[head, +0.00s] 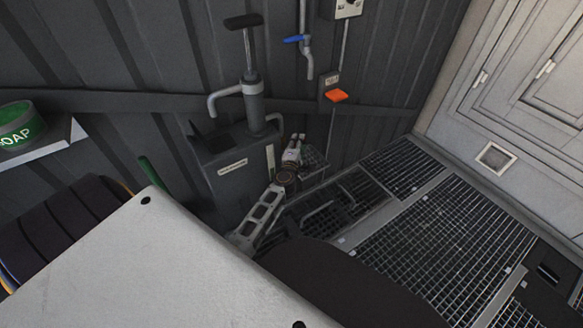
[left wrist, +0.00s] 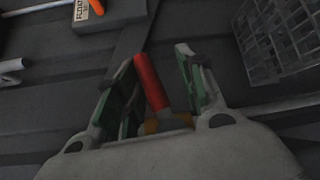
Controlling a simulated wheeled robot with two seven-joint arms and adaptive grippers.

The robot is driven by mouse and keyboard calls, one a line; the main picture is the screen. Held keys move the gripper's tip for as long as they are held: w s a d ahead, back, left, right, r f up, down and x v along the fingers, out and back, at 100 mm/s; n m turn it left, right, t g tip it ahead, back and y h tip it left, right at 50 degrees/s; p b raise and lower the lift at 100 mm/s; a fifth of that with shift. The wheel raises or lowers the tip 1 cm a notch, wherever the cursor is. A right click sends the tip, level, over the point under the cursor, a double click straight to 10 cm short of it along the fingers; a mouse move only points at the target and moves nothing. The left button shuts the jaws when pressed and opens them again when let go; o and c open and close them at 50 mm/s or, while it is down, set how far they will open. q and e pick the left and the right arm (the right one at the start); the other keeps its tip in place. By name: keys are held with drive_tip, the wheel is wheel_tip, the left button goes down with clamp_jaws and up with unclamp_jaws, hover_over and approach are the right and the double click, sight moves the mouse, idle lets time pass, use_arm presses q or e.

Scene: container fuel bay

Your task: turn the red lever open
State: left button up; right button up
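The red lever (left wrist: 150,82) shows in the left wrist view as a short red bar with a yellow part (left wrist: 172,122) at its base. My left gripper (left wrist: 156,62) is open, with one finger on each side of the lever. The lever lies closer to the left finger, with a clear gap to the right finger. I cannot tell whether the left finger touches it. In the head view my left gripper (head: 294,148) is low by the dark wall, just right of the grey pump tank (head: 235,172). The lever cannot be made out there. My right gripper is not in view.
A box with an orange handle (head: 336,96) is on the wall above my gripper. A blue-handled tap (head: 294,39) is higher up. A wire basket (left wrist: 280,38) is at the wrist view's upper right. Metal grating (head: 440,232) covers the floor at right.

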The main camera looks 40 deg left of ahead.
use_arm(q)
drive_tip(key=shift+f+g+p, duration=0.1)
drive_tip(key=shift+g+p, duration=0.2)
drive_tip(key=shift+p, duration=0.9)
drive_tip(key=shift+s+d+f, duration=0.1)
drive_tip(key=shift+s+d, duration=0.1)
drive_tip(key=shift+s, duration=0.25)
drive_tip(key=s+d+r+m+p, duration=0.1)
drive_tip(key=s+d, duration=0.4)
drive_tip(key=s, duration=0.7)
drive_tip(key=shift+s+d+h+p, duration=0.2)
drive_tip(key=shift+h+p, duration=0.1)
drive_tip(key=shift+p, duration=0.25)
drive_tip(key=shift+d+r, duration=0.1)
